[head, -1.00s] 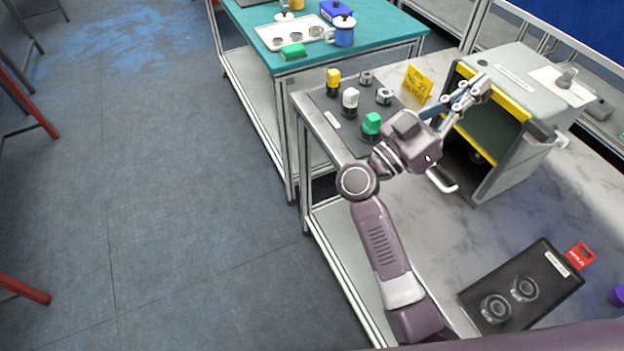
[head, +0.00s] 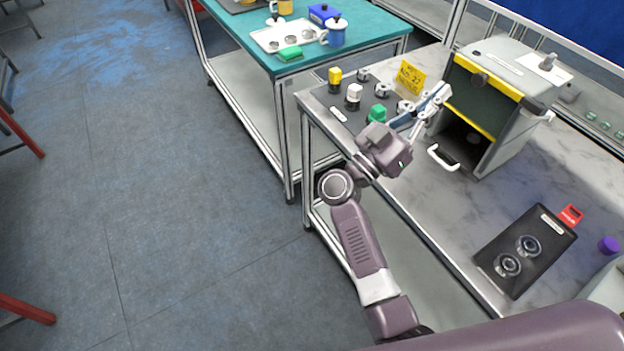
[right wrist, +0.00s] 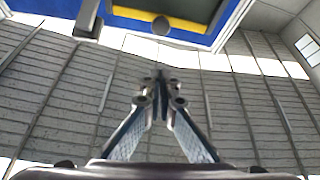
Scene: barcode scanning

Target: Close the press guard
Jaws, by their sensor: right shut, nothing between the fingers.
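The press (head: 517,62) is a grey housing on the right-hand table. Its guard (head: 483,98) is a dark panel with yellow edging and a round dark knob (head: 478,79). The panel spans the upper front; below its lower yellow strip the front is open and the dark inside shows. My right gripper (head: 442,93) is shut and empty, its fingertips by the press's left front edge; I cannot tell whether they touch it. In the right wrist view, the closed fingers (right wrist: 160,78) point toward a yellow strip and a round knob (right wrist: 161,25). My left gripper is out of view.
A white handle (head: 442,158) stands out low at the press front. Left of the press are a yellow sign (head: 410,76) and a dark panel with coloured buttons (head: 335,108). A black tray (head: 525,249) with round parts lies nearer. Bare tabletop lies between tray and press.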

